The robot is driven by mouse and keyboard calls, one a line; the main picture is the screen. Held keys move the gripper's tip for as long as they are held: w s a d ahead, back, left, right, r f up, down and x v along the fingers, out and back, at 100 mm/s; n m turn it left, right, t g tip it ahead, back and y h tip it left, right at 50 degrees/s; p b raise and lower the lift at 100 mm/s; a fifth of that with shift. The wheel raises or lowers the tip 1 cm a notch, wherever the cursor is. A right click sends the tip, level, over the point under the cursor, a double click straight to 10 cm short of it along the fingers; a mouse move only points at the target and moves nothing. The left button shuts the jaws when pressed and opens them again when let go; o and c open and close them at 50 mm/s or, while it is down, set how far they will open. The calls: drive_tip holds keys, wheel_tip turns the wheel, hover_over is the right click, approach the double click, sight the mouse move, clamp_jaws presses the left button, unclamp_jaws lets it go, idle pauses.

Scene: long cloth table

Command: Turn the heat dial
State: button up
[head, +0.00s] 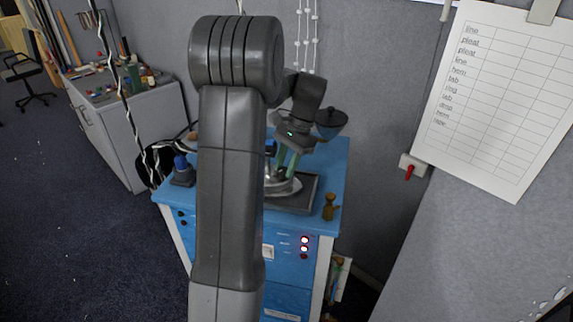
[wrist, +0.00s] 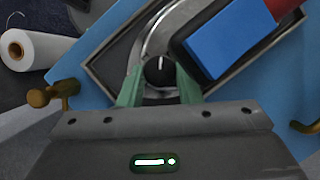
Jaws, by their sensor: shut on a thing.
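The heat dial (wrist: 160,72) is a round black knob with a white pointer line, seen in the wrist view. The line points almost straight up in that picture. My gripper (wrist: 160,86) has its two green fingers on either side of the dial, shut on it. The dial sits on a curved grey metal part in a dark-rimmed tray (wrist: 98,67). In the head view my gripper (head: 286,165) reaches down over the tray on the blue cabinet (head: 334,160). I cannot make out the dial there, and my arm hides part of the cabinet.
A brass-coloured fitting (wrist: 50,95) and a white spool (wrist: 28,50) are at the left. A grey wall stands behind.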

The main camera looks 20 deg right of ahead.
drive_tip(key=shift+w+n, duration=0.1)
drive_tip(key=shift+n, duration=0.5)
drive_tip(key=o, duration=1)
drive_tip(key=b+v, duration=0.1)
drive_tip(key=v, duration=1.2)
drive_tip(key=shift+w+r, duration=0.25)
drive_tip(key=shift+r, duration=0.15)
